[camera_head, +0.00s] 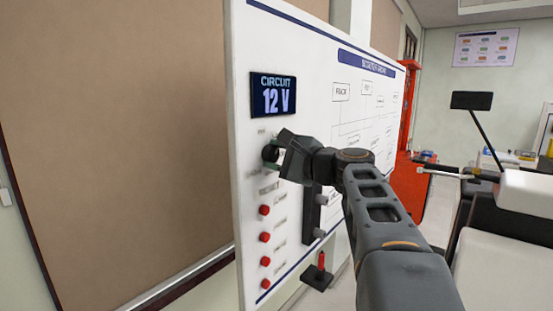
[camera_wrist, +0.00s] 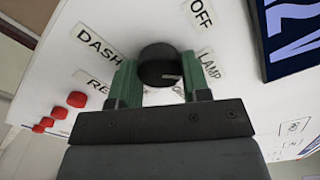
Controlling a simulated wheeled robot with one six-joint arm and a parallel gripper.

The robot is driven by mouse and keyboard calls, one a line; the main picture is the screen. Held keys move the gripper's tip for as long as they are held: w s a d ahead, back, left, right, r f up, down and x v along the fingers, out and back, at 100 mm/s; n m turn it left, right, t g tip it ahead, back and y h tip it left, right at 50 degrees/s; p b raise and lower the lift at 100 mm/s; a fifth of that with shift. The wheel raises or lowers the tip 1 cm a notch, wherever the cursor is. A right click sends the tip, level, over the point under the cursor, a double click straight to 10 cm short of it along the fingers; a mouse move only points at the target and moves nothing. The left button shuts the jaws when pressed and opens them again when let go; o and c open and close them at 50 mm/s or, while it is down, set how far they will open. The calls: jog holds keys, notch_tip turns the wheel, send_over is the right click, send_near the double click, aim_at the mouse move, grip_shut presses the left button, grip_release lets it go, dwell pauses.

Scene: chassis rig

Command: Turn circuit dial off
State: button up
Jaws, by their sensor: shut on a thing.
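The circuit dial is a round black knob (camera_wrist: 158,64) on a white board (camera_head: 330,60). In the wrist view my gripper (camera_wrist: 157,74) has a green finger on each side of the knob and is shut on it. A pale mark on the knob's face points right, toward the LAMP side. The OFF label (camera_wrist: 202,13) is at the upper right, with DASH at the left and other labels partly hidden by the fingers. In the head view the knob (camera_head: 270,153) is partly covered by my gripper. The display (camera_head: 273,95) above it reads CIRCUIT 12 V.
Several red buttons (camera_head: 265,237) run down the board below the dial. A red tool (camera_head: 320,262) on a dark holder is near the board's foot. A brown panel (camera_head: 115,130) is at the left; a red cabinet (camera_head: 410,185) stands behind the board's right end.

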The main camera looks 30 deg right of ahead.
jog(key=n+b, duration=0.3)
jog(key=b, duration=0.1)
jog(key=shift+f+n+b, duration=0.3)
jog(key=shift+f+n, duration=0.05)
jog(key=shift+n, duration=0.05)
jog(key=shift+r+n+b, duration=0.15)
jog(key=shift+n+b, duration=0.8)
jog(key=shift+n, duration=0.2)
jog(key=shift+r+n+b, duration=0.1)
jog(key=shift+n+b, duration=0.85)
jog(key=shift+n, duration=0.2)
jog(key=o, duration=0.9)
jog(key=shift+r, duration=0.1)
jog(key=shift+o, duration=0.2)
jog(key=b+v, duration=0.1)
jog(key=v, duration=1.2)
jog(key=shift+s, duration=0.4)
jog(key=shift+d, duration=0.1)
